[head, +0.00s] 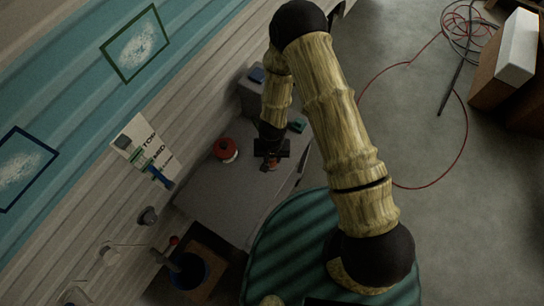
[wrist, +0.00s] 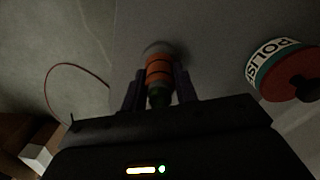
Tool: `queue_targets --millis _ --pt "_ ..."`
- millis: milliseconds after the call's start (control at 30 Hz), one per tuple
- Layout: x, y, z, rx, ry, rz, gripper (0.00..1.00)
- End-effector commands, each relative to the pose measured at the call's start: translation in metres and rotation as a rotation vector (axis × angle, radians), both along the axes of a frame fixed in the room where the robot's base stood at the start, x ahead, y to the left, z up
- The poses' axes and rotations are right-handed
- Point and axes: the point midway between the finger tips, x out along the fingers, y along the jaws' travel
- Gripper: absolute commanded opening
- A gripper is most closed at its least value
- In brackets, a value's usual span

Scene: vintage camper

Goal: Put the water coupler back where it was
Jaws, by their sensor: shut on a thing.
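The water coupler (wrist: 158,68) is a small orange cylinder with dark bands, a green end nearest me and a pale far end. In the wrist view it sits between the two dark fingers of my gripper (wrist: 158,88), which is shut on it. In the head view my gripper (head: 271,152) is over the grey counter (head: 225,195), just right of the red-topped tin. A small reddish bit of the coupler (head: 268,166) shows below it. I cannot tell whether the coupler's far end touches the counter.
The polish tin (wrist: 285,70), red on top, also shows in the head view (head: 226,149). A small green item (head: 297,125) lies right of my gripper. A grey box with a blue item (head: 256,75) stands behind. A red hose (head: 466,140) lies on the floor.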

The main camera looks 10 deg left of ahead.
Motion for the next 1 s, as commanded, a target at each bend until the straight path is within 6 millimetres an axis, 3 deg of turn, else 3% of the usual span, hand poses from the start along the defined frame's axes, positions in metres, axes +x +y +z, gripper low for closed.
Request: queue_targets --millis 367,400,500,800,1000 --pt "0.000 0.000 -0.005 0.000 0.000 0.002 0.00" --pt "0.000 0.000 -0.004 0.000 -0.001 0.002 0.35" --pt "0.000 0.000 -0.003 0.000 -0.001 0.002 0.51" --pt "0.000 0.000 -0.002 0.000 -0.001 0.001 0.51" --pt "0.001 0.001 0.013 0.000 -0.003 0.004 0.51"
